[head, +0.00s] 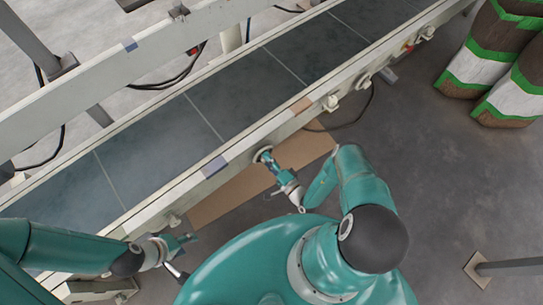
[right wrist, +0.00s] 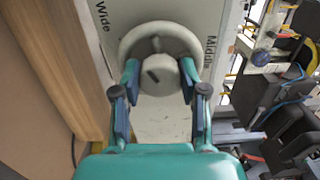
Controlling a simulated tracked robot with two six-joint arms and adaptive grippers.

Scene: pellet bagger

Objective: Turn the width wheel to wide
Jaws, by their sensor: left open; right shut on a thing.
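The width wheel (right wrist: 158,72) is a pale grey round knob on a light panel in the right wrist view. The word Wide (right wrist: 103,16) is printed at its upper left and the word Middle (right wrist: 210,50) at its right. A short dark slanted mark shows on the knob's face; I cannot tell which word it points to. My right gripper (right wrist: 160,80) is shut on the knob, one finger on each side. In the head view my right gripper (head: 267,158) reaches the conveyor's near side. My left gripper (head: 187,245) is open, low at the left.
A long conveyor (head: 150,155) with dark belt panels runs diagonally across the head view. More knobs (head: 364,80) sit along its near side. A brown board (head: 235,192) lies beneath. Striped sacks (head: 495,55) stand at the upper right. The grey floor at right is mostly clear.

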